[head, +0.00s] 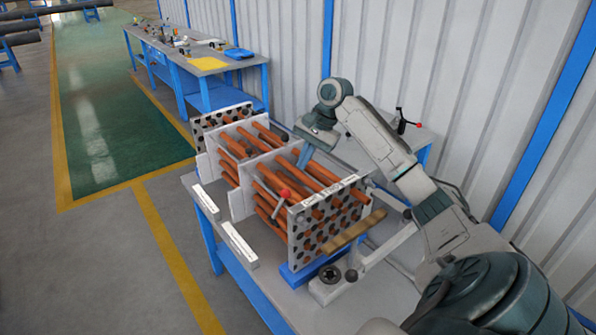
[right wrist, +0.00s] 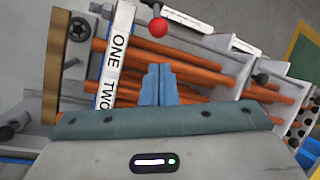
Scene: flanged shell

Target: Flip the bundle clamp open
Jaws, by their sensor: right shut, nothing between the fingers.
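A bundle of copper-coloured tubes (head: 312,172) lies in upright white plates and a perforated end plate (head: 300,228) on the bench. A lever with a red ball knob (head: 284,192) stands at the bundle's front side; the red knob also shows at the top of the right wrist view (right wrist: 158,27). I cannot tell for certain whether this lever is the bundle clamp. My right gripper (head: 303,158) is above the tubes, behind and right of the knob, apart from it. Its blue fingers (right wrist: 158,78) are shut and empty. My left gripper is not in view.
Another red-knobbed lever (head: 408,122) stands at the bench's back right. A wooden bar (head: 355,229) and a black ball knob (head: 351,275) are by the end plate. A white plate marked ONE TWO (right wrist: 117,55) is close left of my fingers. The wall limits room behind.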

